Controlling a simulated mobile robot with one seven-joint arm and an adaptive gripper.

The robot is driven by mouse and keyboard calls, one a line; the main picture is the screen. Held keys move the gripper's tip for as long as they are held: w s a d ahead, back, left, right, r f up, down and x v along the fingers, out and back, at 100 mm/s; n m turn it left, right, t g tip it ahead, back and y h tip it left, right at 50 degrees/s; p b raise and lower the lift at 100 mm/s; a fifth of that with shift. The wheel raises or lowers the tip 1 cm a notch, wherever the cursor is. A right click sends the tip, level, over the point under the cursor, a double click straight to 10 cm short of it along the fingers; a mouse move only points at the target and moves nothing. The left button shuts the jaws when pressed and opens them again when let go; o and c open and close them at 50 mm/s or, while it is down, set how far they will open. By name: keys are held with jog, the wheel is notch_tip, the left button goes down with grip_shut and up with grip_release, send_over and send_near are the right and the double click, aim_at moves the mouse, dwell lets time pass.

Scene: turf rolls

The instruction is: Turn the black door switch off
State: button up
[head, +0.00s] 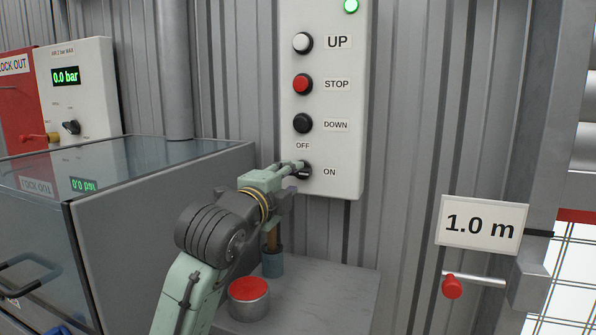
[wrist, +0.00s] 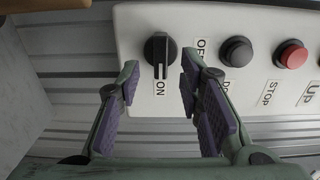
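The black door switch (head: 305,171) is a round rotary knob at the bottom of the pale control panel (head: 345,185). The label OFF is above it and ON is to its right. In the wrist view, turned sideways, the knob (wrist: 160,50) shows whole, and its white line points at the ON label. My gripper (head: 292,168) is at the knob in the head view and partly covers it. In the wrist view my gripper (wrist: 159,78) is open, with purple-padded fingers either side of the knob's line and nothing between them. I cannot tell whether they touch the knob.
Above the switch are the black DOWN button (head: 303,123), the red STOP button (head: 302,84) and the white UP button (head: 302,43). A green lamp (head: 351,5) is lit. A red-topped can (head: 249,299) stands on the grey shelf (head: 330,295) below. A glass-topped cabinet (head: 150,215) is at left.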

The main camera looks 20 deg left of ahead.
aim_at(299, 172)
jog(key=shift+w+p, duration=0.35)
jog(key=shift+w, duration=1.9)
jog(key=shift+c, duration=0.2)
grip_shut()
